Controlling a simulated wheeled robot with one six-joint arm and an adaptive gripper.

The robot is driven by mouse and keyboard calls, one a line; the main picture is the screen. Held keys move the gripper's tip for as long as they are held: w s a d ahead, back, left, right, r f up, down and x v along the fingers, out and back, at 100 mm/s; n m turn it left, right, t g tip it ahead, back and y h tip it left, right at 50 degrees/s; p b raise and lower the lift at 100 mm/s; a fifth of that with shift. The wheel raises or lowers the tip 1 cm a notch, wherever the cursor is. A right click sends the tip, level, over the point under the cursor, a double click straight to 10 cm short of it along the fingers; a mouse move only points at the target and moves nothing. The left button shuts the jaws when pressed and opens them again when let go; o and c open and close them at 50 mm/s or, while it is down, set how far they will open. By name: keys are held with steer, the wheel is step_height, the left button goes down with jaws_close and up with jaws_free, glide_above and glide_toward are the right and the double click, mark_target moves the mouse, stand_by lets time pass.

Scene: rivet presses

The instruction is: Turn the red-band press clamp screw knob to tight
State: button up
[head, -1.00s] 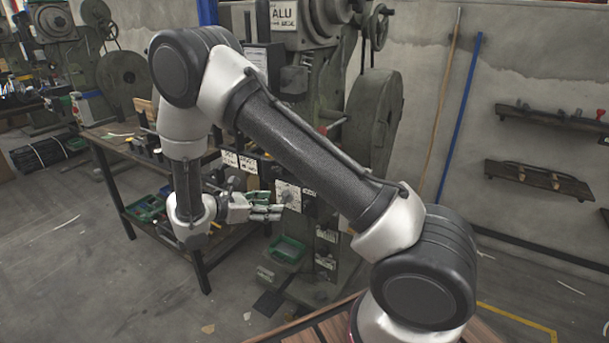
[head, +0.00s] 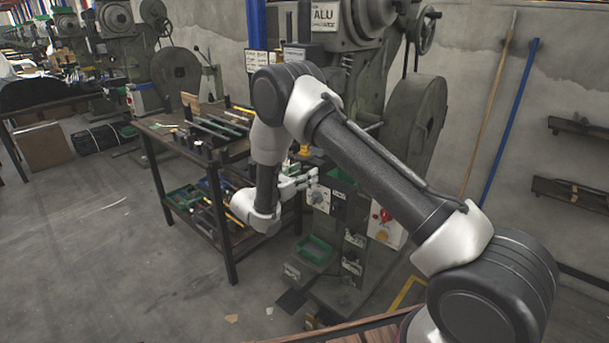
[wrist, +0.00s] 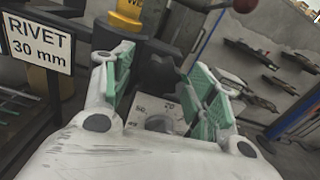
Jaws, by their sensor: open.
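A white plate with a round grey dial knob (wrist: 158,123) and printed numbers shows between my fingers in the wrist view. In the head view this dial plate (head: 318,196) is on the front of the green-grey press (head: 350,235). I cannot tell whether it is the clamp screw knob, and no red band shows clearly. My gripper (head: 305,181) is open in front of the press, close to the plate, its fingers pointing toward it. In the wrist view the gripper (wrist: 165,85) has green pads spread apart, with nothing held. Contact with the knob cannot be seen.
A workbench (head: 225,170) with tools stands left of the press. A "RIVET 30 mm" sign (wrist: 38,42) is at the left in the wrist view. A red button (head: 384,215) is on a panel to the right. A green tray (head: 314,250) sits low on the press.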

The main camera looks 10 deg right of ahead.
steer(key=shift+w+d, duration=0.1)
steer(key=c, duration=1)
steer(key=shift+c, duration=0.2)
